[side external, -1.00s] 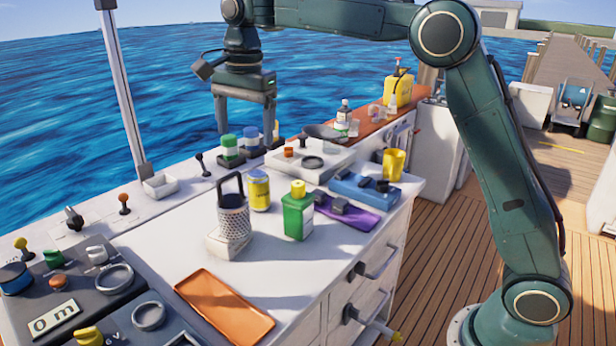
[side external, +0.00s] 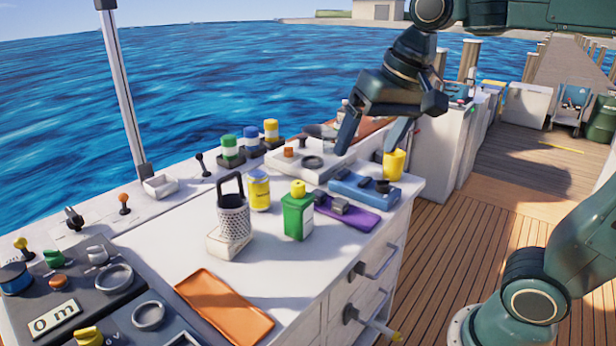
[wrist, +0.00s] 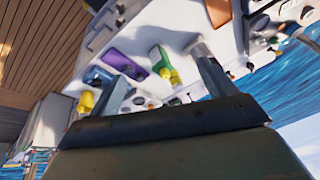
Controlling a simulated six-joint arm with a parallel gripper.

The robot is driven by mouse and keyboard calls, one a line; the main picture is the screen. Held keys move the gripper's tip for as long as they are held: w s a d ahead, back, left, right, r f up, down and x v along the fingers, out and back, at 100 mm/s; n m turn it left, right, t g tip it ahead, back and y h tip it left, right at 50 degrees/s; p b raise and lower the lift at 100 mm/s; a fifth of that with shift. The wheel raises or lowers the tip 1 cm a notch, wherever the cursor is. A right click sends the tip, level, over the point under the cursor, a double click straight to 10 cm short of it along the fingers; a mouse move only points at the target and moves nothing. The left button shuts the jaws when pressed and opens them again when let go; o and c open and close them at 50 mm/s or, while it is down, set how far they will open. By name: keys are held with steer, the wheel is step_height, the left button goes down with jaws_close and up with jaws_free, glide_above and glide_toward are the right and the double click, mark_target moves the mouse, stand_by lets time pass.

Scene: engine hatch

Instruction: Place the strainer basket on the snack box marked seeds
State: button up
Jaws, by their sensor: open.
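The strainer basket (side external: 234,218) is a grey perforated cylinder with a dark upright handle. It stands upright on a low white block (side external: 229,243) on the counter in the side external view. I can read no "seeds" marking anywhere, so I cannot tell which thing is the snack box. My gripper (side external: 367,150) is open and empty, above the back right part of the counter, well to the right of the basket. Its two fingers also show in the wrist view (wrist: 160,68), where I cannot clearly make out the basket.
A yellow can (side external: 259,192) and a green bottle (side external: 298,215) stand right of the basket. A purple tray (side external: 355,219), a blue tray (side external: 351,187) and a yellow cup (side external: 393,164) lie farther right.

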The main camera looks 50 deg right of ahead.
steer(key=s+d+f+n+t, duration=0.1)
steer(key=s+f+n, duration=0.3)
steer(key=s+f, duration=0.3)
steer(key=s, duration=0.3)
steer(key=shift+n, duration=0.4)
steer(key=shift+o, duration=0.6)
steer(key=w+a+r+n+g+y, duration=0.1)
steer(key=w+a+r+n, duration=0.15)
steer(key=w, duration=0.65)
steer(key=w+a+r+n+y, duration=0.1)
steer(key=w+r+n, duration=0.25)
steer(key=w, duration=0.55)
steer(key=w+f+n, duration=0.2)
steer(key=w, duration=0.6)
steer(key=w+f+n+g+y, duration=0.1)
steer(key=w+f+n, duration=0.1)
steer(key=w, duration=0.6)
steer(key=shift+w+d+n+g+y, duration=0.15)
steer(key=shift+d+n+g+y, duration=0.15)
steer(key=shift+d+n, duration=0.15)
